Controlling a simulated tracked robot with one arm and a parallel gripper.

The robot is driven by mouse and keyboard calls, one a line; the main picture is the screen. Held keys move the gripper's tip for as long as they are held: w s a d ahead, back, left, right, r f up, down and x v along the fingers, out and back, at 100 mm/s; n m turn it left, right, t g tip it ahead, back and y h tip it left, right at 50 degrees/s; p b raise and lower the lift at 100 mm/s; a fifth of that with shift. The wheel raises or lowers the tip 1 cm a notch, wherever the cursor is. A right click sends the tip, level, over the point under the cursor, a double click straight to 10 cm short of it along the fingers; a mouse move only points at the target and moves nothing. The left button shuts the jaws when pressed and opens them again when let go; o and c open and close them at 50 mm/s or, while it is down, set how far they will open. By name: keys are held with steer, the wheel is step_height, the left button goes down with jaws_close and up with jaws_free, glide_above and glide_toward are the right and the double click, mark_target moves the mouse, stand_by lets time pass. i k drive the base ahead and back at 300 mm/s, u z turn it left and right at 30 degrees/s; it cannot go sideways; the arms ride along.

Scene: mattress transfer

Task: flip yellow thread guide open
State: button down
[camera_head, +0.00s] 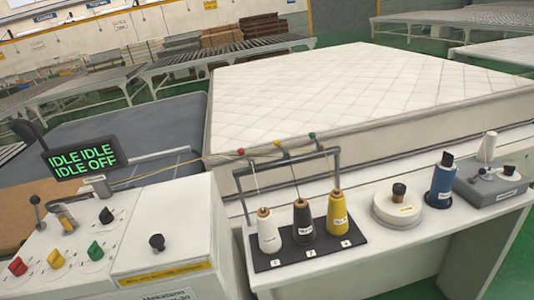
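A grey thread-guide bar (336,163) stands on the white machine table, behind three thread cones. Three small coloured guide knobs sit along its top: a red one (240,151) at left, the yellow thread guide (278,144) in the middle and a green one (312,135) at right. The knobs are too small to tell whether each guide is open or closed. Below them a white cone (268,234), a black cone (303,224) and a yellow cone (338,215) stand on a black base (268,265). Threads rise from the cones towards the bar. My gripper is not in view.
A white control console (130,230) with knobs, a lever and a display (82,159) reading "IDLE IDLE / IDLE OFF" is at left. A round white device (397,212), a blue spool (441,184) and a grey unit (495,185) stand at right. A quilted mattress (340,90) lies behind.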

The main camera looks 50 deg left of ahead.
mark_target(276, 142)
steer(key=u, duration=0.3)
steer(key=i, duration=0.6)
steer(key=u, duration=0.25)
steer(key=k, duration=0.95)
steer(key=u, duration=0.15)
steer(key=i, duration=0.95)
steer(key=z, duration=0.05)
